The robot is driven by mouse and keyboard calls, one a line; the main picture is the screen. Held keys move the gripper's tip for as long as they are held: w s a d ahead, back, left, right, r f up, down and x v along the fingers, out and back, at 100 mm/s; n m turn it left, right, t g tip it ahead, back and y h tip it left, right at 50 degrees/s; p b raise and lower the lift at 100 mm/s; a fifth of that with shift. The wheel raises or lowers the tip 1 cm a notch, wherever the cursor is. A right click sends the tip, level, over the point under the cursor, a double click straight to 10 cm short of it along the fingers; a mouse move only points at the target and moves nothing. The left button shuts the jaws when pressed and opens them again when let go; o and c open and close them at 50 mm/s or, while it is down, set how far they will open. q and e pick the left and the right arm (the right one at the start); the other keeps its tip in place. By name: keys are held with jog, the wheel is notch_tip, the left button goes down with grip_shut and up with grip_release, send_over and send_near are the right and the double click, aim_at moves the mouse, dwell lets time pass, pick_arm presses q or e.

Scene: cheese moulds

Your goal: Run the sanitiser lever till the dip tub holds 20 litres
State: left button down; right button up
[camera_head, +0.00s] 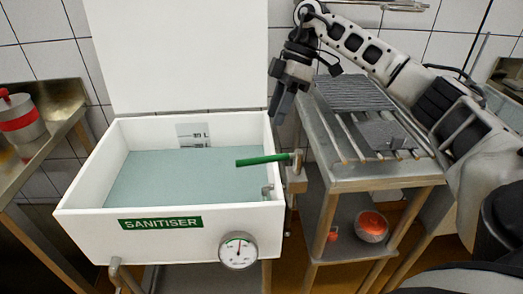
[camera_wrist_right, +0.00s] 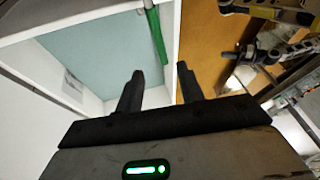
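The white dip tub (camera_head: 95,205) has a green SANITISER label on its front and holds pale blue-green liquid (camera_head: 180,178). A level scale (camera_head: 194,134) is on its back wall, with the liquid surface below its upper marking; the figures are too small to read surely. The green lever (camera_head: 262,160) points left over the tub's right rim; it also shows in the wrist view (camera_wrist_right: 155,35). My right gripper (camera_head: 278,112) is above and behind the lever, apart from it. Its fingers (camera_wrist_right: 158,72) are spread with nothing between them. My left gripper is not in view.
A round dial (camera_head: 238,250) is on the tub's front right. A steel rack table (camera_head: 385,175) stands close on the right, with a grey ribbed mat (camera_head: 352,92) on it. A red-banded pot (camera_head: 20,118) stands on the left bench. The white lid (camera_head: 175,55) stands upright behind the tub.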

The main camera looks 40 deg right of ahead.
jog(key=x, duration=1)
jog(key=shift+a+f, duration=0.15)
jog(key=shift+f, duration=0.05)
grip_shut()
